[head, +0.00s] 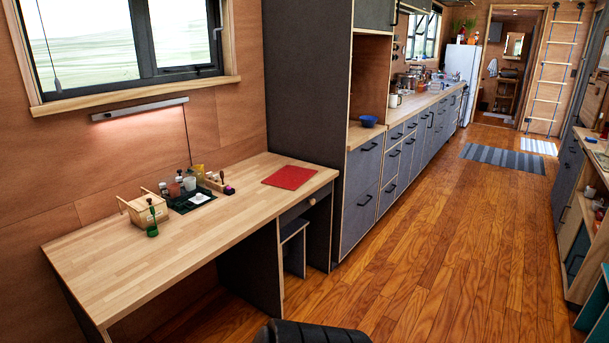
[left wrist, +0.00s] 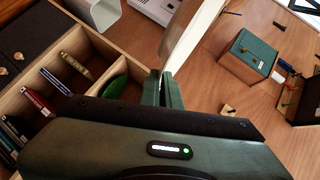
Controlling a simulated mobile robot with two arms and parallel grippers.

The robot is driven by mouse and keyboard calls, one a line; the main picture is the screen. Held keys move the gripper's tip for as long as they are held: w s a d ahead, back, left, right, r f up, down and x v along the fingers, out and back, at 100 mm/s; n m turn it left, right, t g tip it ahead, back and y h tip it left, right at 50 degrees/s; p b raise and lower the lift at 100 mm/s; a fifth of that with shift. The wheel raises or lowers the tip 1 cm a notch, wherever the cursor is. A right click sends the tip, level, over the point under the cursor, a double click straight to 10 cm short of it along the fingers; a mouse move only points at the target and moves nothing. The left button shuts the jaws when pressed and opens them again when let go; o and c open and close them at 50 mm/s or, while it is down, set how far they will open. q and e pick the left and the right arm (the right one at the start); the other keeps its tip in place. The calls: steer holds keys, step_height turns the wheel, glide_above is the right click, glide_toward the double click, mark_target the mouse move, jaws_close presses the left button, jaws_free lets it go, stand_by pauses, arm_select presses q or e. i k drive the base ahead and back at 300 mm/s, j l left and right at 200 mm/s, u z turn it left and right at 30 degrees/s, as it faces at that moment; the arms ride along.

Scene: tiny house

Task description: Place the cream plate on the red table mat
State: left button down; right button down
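The red table mat (head: 289,176) lies flat and bare near the right end of the wooden desk in the head view. The cream plate (left wrist: 195,38) shows nearly edge-on in the left wrist view. My left gripper (left wrist: 168,88) is shut on the plate's rim, and the plate stretches away from the green fingertips. Neither gripper can be seen in the head view. My right gripper is in no view.
The desk (head: 130,250) also holds a wooden box (head: 143,209), a green bottle (head: 152,222) and a dark tray (head: 190,200) with small jars. A black padded object (head: 310,333) is at the bottom edge. The left wrist view shows a divided wooden case (left wrist: 60,65) with books.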

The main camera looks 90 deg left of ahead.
mark_target(291, 176)
steer(key=j+u, duration=0.5)
steer(key=i+j+u, duration=0.2)
steer(key=u, duration=0.3)
steer(key=i+j+u, duration=0.2)
steer(key=j+u, duration=0.3)
steer(key=i+j+u, duration=0.2)
steer(key=u, duration=0.3)
steer(key=i+j+u, duration=0.1)
steer(key=i+j, duration=0.15)
steer(key=i, duration=0.15)
steer(key=i+j, duration=0.15)
steer(key=i, duration=0.25)
steer(key=i+j+u, duration=0.15)
steer(key=i, duration=0.3)
steer(key=i+j+u, duration=0.1)
steer(key=i, duration=0.3)
steer(key=j, duration=0.1)
